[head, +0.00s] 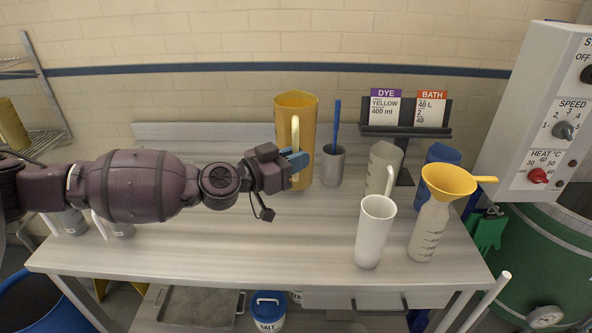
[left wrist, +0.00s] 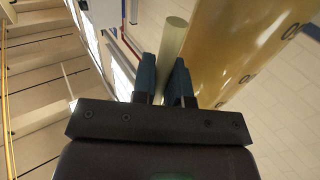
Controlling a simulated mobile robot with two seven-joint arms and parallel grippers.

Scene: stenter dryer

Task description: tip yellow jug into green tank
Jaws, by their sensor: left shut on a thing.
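The yellow jug (head: 297,110) stands upright at the back of the bench, in the middle of the head view. It has a pale handle on its near side. My left gripper (head: 296,162) is shut on that handle. In the left wrist view the handle (left wrist: 174,45) runs between the two blue fingers (left wrist: 163,85), with the yellow jug wall (left wrist: 235,60) beside it. The green tank (head: 550,255) is at the far right, below the control box; only part of its rim and wall shows. My right gripper is not in view.
Right of the jug stand a grey cup (head: 332,165) with a blue stick, a clear jug (head: 382,165), a white cup (head: 375,232), and a bottle (head: 430,228) with a yellow funnel (head: 448,181). A card stand (head: 405,130) is behind. The bench front (head: 250,250) is clear.

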